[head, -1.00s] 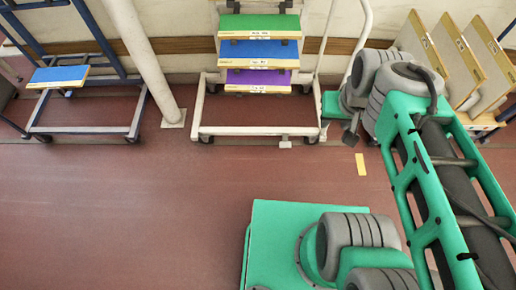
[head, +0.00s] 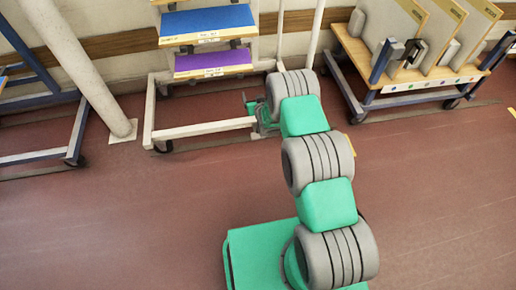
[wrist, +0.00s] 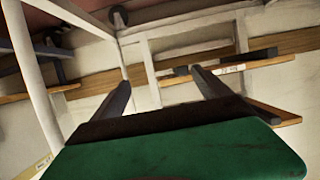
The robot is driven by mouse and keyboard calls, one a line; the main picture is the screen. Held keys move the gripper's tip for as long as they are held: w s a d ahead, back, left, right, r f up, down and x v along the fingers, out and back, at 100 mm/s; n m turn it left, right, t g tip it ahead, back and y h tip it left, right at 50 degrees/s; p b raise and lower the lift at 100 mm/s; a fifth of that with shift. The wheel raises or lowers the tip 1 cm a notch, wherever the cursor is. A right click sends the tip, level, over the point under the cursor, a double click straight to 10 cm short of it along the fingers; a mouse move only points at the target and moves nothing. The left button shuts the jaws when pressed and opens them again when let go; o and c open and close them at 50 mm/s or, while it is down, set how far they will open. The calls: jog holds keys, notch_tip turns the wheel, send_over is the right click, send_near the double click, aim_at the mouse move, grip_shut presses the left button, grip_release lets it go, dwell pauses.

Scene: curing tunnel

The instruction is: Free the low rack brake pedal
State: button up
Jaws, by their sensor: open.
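The low white rack (head: 205,129) stands against the wall in the head view, with a blue shelf panel (head: 207,20) and a purple one (head: 213,62) above its base. My gripper (head: 249,105) is down at the right end of the rack's base, partly hidden by my arm. The brake pedal cannot be made out; my arm and gripper cover that corner. In the wrist view my gripper (wrist: 160,78) shows two dark fingers apart with nothing between them. The rack's white frame (wrist: 190,19) and a caster (wrist: 118,16) appear upside down beyond them.
A wooden cart (head: 420,92) with upright panels stands to the right of the rack. A pale round column (head: 78,65) and a blue-framed rack (head: 76,130) are at left. The red floor (head: 130,220) in front is clear.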

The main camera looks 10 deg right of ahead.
jog(key=t+b, duration=0.2)
jog(key=b, duration=0.3)
send_over(258, 136)
jog(key=s, duration=0.2)
jog(key=f, duration=1.8)
jog(key=shift+w+f, duration=0.2)
jog(key=shift+f, duration=0.2)
jog(key=s+f+t+b, duration=0.2)
jog(key=s+f+b, duration=0.1)
jog(key=s+f, duration=0.35)
jog(key=w+b, duration=0.1)
jog(key=w, duration=0.1)
jog(key=w+b, duration=0.1)
jog(key=w, duration=0.1)
jog(key=w+f+b, duration=0.1)
jog(key=w, duration=0.2)
jog(key=shift+w+r, duration=0.15)
jog(key=shift+w, duration=0.45)
jog(key=shift+c, duration=0.6)
grip_shut()
